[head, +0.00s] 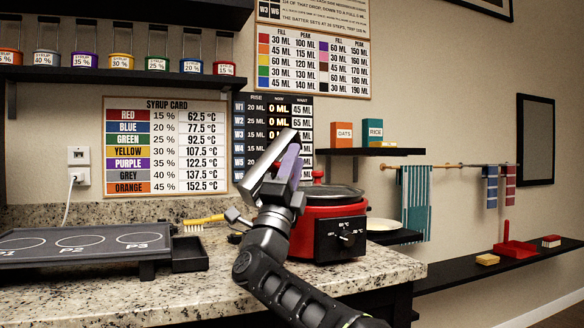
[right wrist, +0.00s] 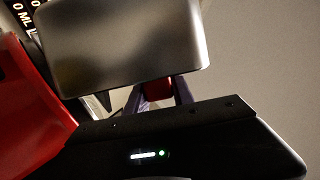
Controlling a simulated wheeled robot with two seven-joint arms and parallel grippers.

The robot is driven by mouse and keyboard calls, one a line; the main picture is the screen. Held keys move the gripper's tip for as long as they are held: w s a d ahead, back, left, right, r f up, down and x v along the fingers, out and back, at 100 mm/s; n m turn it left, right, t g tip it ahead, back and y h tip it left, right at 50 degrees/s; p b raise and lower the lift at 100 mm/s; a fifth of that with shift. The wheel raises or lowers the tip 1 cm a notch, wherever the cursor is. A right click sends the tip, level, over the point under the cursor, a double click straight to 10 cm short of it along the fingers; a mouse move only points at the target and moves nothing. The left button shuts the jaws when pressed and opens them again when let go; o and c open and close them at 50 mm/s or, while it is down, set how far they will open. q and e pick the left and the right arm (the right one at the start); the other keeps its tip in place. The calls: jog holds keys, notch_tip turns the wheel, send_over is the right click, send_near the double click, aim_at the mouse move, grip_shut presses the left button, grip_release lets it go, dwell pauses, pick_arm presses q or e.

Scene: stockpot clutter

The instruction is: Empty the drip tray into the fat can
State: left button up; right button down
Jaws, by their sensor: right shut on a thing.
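The drip tray looks to be the small black open box (head: 190,254) at the right end of the griddle, on the counter. My right gripper (head: 284,168) is raised above the counter, right of that box and in front of the red cooker. In the right wrist view its purple fingers (right wrist: 160,91) are shut on a small red part next to a smooth silver metal piece (right wrist: 130,45). The silver piece (head: 262,168) also shows tilted upward in the head view; its full shape is unclear. I cannot make out a fat can. My left gripper is not in view.
The griddle (head: 85,241) fills the counter's left. A yellow brush (head: 203,220) lies behind the black box. The red cooker (head: 355,215) with its lid stands close behind my right arm. Shelves hold syrup jars (head: 120,60) and boxes. The front counter middle is clear.

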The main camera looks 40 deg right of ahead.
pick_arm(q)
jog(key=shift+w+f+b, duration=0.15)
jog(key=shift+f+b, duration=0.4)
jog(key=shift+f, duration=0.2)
pick_arm(e)
jog(key=shift+s+d+f+m+g+h, duration=0.1)
jog(key=shift+s+f+m+g+h, duration=0.1)
jog(key=shift+m+g, duration=0.25)
jog(key=shift+s+f+m+g+h, duration=0.1)
jog(key=shift+m+g+h, duration=0.1)
jog(key=shift+m+g, duration=0.25)
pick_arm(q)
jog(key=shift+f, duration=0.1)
pick_arm(e)
jog(key=shift+s+r+m, duration=0.1)
jog(key=shift+m, duration=0.2)
